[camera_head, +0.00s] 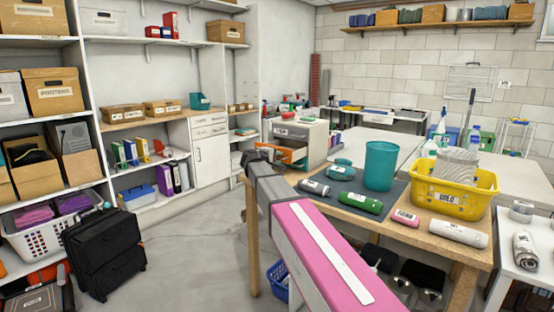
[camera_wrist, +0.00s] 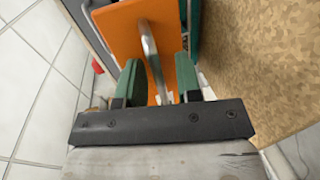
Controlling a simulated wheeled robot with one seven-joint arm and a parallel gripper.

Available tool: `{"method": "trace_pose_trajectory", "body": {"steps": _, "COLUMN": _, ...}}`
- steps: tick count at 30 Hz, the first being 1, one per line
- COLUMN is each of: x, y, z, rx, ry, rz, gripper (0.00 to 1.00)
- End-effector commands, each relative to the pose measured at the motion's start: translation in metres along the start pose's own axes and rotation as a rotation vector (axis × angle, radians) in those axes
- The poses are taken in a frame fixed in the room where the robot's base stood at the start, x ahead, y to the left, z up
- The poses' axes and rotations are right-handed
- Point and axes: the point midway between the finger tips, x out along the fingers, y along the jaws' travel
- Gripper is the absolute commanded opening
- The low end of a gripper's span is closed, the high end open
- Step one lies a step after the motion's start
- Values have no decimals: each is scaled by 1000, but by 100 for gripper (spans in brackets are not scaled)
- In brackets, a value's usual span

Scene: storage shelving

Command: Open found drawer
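A small light-grey cabinet (camera_head: 303,137) stands at the back left corner of the wooden table. An orange drawer (camera_head: 296,154) shows low on its front, partly hidden by my arm. In the wrist view the orange drawer front (camera_wrist: 133,32) fills the upper middle, with a curved metal handle (camera_wrist: 151,55). My gripper (camera_wrist: 157,75) is open, its two green fingers on either side of the handle with gaps; contact is not visible. In the head view my wrist covers the fingertips. How far out the drawer stands I cannot tell.
The wooden table edge (camera_wrist: 255,110) lies close on the gripper's right. Shelves and a black case (camera_head: 104,252) are at left. The floor between is clear.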

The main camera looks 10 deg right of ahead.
Motion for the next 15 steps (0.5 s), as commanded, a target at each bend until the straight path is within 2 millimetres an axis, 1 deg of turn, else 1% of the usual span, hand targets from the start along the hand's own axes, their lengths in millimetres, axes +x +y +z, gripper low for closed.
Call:
{"method": "trace_pose_trajectory", "body": {"steps": 5, "x": -2, "y": 0, "z": 0, "rx": 0, "ry": 0, "rz": 0, "gripper": 32}}
{"method": "trace_pose_trajectory", "body": {"steps": 8, "x": -10, "y": 0, "z": 1, "rx": 0, "ry": 1, "rz": 1, "gripper": 32}}
{"method": "trace_pose_trajectory", "body": {"steps": 11, "x": -26, "y": 0, "z": 1, "rx": 0, "ry": 2, "rz": 1, "gripper": 32}}
{"method": "trace_pose_trajectory", "body": {"steps": 15, "x": -53, "y": 0, "z": 2, "rx": 0, "ry": 3, "rz": 1, "gripper": 32}}
